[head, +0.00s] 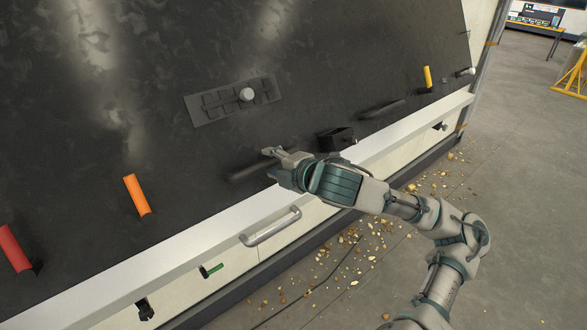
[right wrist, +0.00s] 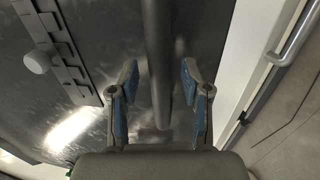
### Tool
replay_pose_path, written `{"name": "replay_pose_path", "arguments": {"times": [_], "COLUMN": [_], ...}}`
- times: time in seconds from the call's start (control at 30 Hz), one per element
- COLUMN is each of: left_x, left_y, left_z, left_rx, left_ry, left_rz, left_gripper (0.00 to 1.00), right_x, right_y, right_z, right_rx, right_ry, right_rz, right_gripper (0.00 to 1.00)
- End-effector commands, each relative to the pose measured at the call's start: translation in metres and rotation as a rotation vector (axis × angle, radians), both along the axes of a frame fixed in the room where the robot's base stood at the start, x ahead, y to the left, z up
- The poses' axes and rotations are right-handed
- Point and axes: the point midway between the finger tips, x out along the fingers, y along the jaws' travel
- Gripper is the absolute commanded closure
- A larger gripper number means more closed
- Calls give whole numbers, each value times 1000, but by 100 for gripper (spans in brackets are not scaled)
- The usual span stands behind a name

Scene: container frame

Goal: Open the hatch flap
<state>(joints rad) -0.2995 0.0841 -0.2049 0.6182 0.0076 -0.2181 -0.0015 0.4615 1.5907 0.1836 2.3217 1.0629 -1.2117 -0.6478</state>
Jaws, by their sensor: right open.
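The hatch flap is probably the large dark, scuffed panel (head: 110,130) that fills the left and middle of the head view; its surface also shows in the right wrist view (right wrist: 105,35). A dark bar handle (head: 246,171) runs along its lower part. My right gripper (head: 270,160) is at the right end of this bar, with its fingers open. In the right wrist view the bar (right wrist: 157,50) lies between the two open blue-padded fingers (right wrist: 160,82), with gaps on both sides. My left gripper is not in view.
A metal handle (head: 271,226) sits below the white ledge (head: 215,220). Orange (head: 137,195), red (head: 14,248) and yellow (head: 428,76) grips stick out from the panel. A black box (head: 336,139) is right of my gripper. Debris (head: 375,240) litters the floor.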

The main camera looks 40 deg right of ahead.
Motion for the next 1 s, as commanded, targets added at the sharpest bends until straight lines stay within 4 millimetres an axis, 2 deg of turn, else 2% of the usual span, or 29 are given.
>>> {"name": "replay_pose_path", "arguments": {"times": [0.13,0.3,0.5,0.7,1.0], "left_x": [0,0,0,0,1], "left_y": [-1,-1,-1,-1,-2], "left_z": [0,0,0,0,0], "left_rx": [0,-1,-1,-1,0], "left_ry": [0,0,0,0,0], "left_rz": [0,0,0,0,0], "left_gripper": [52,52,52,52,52], "right_x": [-17,-56,-89,-100,-101], "right_y": [2,4,7,8,7], "right_z": [5,18,28,31,31], "right_rx": [10,5,5,4,4], "right_ry": [-5,-3,0,3,3], "right_rz": [7,3,2,1,1], "right_gripper": [52,52,52,52,52]}}
